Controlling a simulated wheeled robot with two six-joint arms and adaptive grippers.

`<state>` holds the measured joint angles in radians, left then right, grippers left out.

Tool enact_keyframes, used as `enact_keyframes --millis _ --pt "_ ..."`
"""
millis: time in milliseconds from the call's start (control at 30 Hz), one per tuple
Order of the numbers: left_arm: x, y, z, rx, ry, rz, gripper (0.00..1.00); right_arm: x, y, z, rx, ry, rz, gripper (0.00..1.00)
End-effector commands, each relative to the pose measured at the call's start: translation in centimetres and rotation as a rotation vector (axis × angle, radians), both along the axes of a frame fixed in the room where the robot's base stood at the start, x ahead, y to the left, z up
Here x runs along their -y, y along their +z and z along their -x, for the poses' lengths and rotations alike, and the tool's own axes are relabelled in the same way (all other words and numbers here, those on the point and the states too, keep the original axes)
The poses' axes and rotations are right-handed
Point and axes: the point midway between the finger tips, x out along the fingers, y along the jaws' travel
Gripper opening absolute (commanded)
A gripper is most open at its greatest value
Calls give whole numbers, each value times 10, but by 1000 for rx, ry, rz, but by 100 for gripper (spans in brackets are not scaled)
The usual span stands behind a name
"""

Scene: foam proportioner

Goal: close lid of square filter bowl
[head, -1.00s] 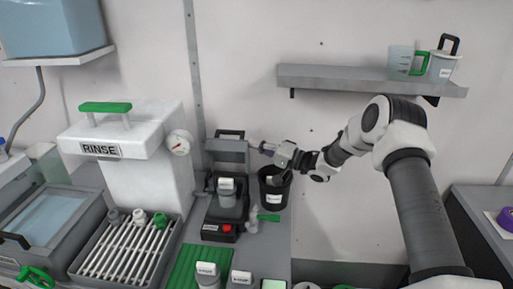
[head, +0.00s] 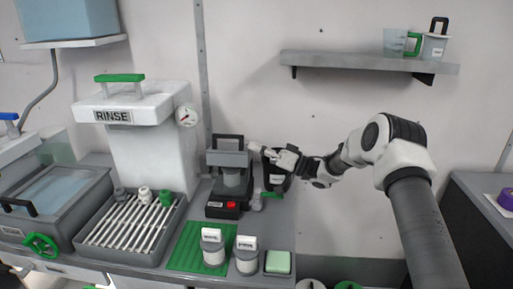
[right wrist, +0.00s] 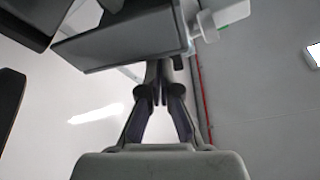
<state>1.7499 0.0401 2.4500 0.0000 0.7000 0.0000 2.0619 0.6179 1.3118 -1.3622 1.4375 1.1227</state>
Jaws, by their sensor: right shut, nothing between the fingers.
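The square filter bowl (head: 226,208) is a dark unit with a red button, on the counter in the head view. My right gripper (head: 268,154) is at the lid's right side. In the right wrist view its fingers (right wrist: 160,85) are shut and empty, with tips close to the grey lid (right wrist: 125,45); whether they touch cannot be told. A white tab (right wrist: 222,17) sticks out at the lid's side. My left gripper is not in view.
A black bin (head: 275,180) stands just right of the bowl, partly behind my gripper. The white RINSE machine (head: 140,150) and a slatted rack (head: 130,225) are left. Labelled jars (head: 246,262) and a green mat (head: 190,252) are in front.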

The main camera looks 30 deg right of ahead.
Motion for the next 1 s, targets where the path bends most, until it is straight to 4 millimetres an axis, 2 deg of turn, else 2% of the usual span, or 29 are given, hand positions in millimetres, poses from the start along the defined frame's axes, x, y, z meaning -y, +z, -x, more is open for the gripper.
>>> enact_keyframes --millis 400,1000 --pt "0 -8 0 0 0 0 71 -4 -21 6 -1 1 -1 0" --pt "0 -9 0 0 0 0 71 -6 -29 7 -11 4 0 0"
